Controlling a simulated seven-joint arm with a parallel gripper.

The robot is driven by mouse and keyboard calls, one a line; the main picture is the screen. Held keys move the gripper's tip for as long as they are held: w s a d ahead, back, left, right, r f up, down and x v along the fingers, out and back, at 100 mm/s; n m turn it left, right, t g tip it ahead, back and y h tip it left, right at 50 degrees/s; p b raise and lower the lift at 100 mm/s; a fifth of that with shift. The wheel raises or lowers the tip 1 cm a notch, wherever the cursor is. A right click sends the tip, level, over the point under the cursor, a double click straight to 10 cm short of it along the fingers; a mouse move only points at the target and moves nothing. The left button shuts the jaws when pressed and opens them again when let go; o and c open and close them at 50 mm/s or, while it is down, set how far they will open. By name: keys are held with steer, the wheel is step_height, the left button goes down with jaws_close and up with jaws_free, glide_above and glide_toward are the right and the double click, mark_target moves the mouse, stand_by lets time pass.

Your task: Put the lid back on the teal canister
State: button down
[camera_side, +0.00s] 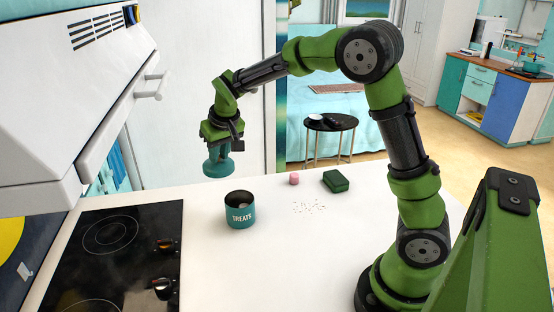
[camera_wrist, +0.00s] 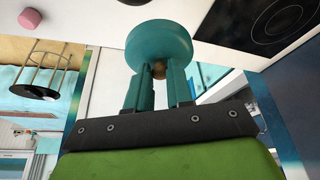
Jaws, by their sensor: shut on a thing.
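The teal canister (camera_side: 240,210), marked TREATS, stands upright and open on the white counter; something pale shows inside it. The round teal lid (camera_side: 217,165) is held in the air, behind and to the left of the canister and above its rim height, apart from it. My gripper (camera_side: 218,152) points down and is shut on the lid. In the wrist view the lid (camera_wrist: 158,44) sits across the ends of the fingers (camera_wrist: 158,76), which close on its small knob.
A black cooktop (camera_side: 115,255) lies left of the canister on the counter (camera_side: 250,270). A pink cylinder (camera_side: 294,179), a green box (camera_side: 336,181) and scattered crumbs (camera_side: 308,207) lie to the right. A white range hood (camera_side: 75,90) overhangs the left side.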

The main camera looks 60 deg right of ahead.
steer(key=s, duration=0.7)
step_height(320, 180, down, 7)
steer(key=shift+w+a+f, duration=0.15)
steer(key=shift+a+f, duration=0.05)
steer(key=shift+a, duration=0.1)
steer(key=shift+f, duration=0.2)
stand_by(1.8)
steer(key=shift+c, duration=2.3)
jaws_free()
step_height(320, 180, up, 7)
